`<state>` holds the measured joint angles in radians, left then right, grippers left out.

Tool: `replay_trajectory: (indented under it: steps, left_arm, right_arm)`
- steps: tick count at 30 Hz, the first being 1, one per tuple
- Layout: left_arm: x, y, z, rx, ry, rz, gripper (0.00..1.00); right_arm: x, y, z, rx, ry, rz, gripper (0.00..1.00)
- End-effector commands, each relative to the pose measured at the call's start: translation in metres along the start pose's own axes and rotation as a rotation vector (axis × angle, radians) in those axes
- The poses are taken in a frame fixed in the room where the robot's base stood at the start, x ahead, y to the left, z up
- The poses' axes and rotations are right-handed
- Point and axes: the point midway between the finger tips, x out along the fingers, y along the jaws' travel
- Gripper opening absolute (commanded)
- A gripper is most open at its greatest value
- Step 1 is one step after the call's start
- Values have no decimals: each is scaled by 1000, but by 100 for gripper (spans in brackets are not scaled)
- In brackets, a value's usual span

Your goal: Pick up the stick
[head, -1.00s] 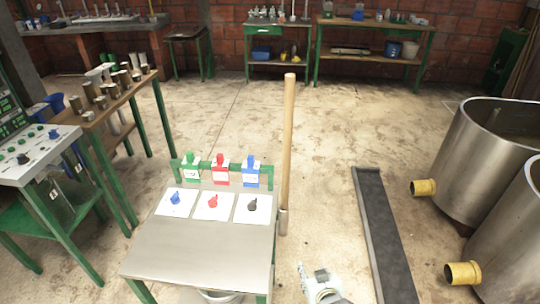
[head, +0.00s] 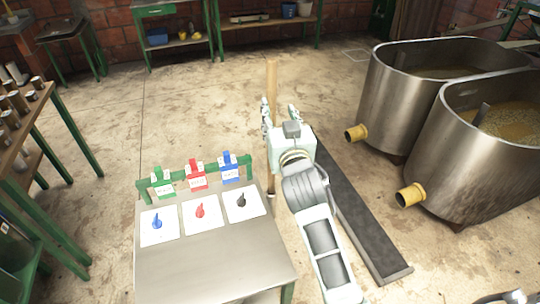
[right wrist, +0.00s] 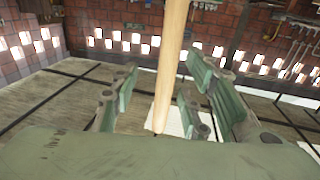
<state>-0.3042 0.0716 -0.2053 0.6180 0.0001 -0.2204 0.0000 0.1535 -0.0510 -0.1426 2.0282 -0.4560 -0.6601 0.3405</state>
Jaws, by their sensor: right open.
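The stick (head: 271,82) is a pale wooden pole standing upright beside the right edge of the small metal table. My right gripper (head: 279,108) is in front of it in the head view and hides its middle part. In the right wrist view the stick (right wrist: 172,60) rises between the fingers of my right gripper (right wrist: 155,100). The fingers are open, spread to both sides of it. I cannot tell whether any finger touches it.
The metal table (head: 210,262) holds blue, red and black knobs, with small coloured boxes behind. A long dark tray (head: 358,225) lies on the floor under my right arm. Steel tanks (head: 405,95) with yellow pipe stubs stand at right. Open floor (head: 190,105) lies beyond the table.

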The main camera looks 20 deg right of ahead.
Motion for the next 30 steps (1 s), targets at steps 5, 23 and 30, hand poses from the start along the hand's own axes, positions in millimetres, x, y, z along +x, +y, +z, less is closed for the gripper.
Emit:
replay_trajectory:
  steps: [5, 23, 30]
  left_arm:
    - [-9, 3, 0, 0, -1, 3, 40]
    - [-17, -13, -6, -3, 6, -16, 40]
    - [-17, -11, -6, -3, 7, -13, 40]
  right_arm:
    - [19, -5, -2, -2, -1, 0, 42]
    - [53, -8, 2, -1, 0, -1, 39]
    - [52, -8, 2, -1, 0, -1, 18]
